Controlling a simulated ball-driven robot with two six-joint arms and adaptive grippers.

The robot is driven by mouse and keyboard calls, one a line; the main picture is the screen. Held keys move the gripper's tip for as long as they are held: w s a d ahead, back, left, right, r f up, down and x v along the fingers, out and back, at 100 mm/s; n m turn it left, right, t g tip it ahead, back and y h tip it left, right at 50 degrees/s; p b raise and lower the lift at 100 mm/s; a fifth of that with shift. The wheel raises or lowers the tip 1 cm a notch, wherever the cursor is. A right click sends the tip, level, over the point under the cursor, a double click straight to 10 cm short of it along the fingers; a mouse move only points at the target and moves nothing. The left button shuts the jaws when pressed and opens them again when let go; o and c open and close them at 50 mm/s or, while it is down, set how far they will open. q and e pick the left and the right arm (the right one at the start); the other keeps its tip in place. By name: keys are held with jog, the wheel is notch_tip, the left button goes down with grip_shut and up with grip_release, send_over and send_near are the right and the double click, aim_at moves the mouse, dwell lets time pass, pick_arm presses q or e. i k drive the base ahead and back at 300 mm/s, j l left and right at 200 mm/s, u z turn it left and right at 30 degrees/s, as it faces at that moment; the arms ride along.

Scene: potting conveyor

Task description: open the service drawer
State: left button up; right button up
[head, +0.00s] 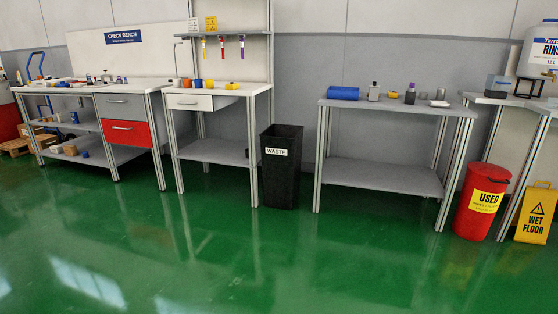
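Several drawers show in the head view, and I cannot read a label that tells which is the service drawer. A white drawer (183,105) with a small handle hangs under the middle bench (240,89). A grey drawer (118,111) and a red drawer (116,138) sit one above the other under the check bench (151,85). The grey and red fronts look closed; I cannot tell surely whether the white one stands out a little. Neither of my grippers is in view.
A black waste bin (280,175) stands right of the middle bench. Further right are a grey table (390,106), a red used bin (478,218) and a yellow wet floor sign (537,213). The green floor (250,260) in front is clear.

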aim_at(202, 98)
jog(key=i+u, duration=0.25)
jog(key=i, duration=0.25)
jog(key=i+l+u, duration=0.2)
jog(key=i, duration=0.35)
jog(key=i+l+u, duration=0.1)
jog(key=i+u, duration=0.15)
jog(key=i, duration=0.25)
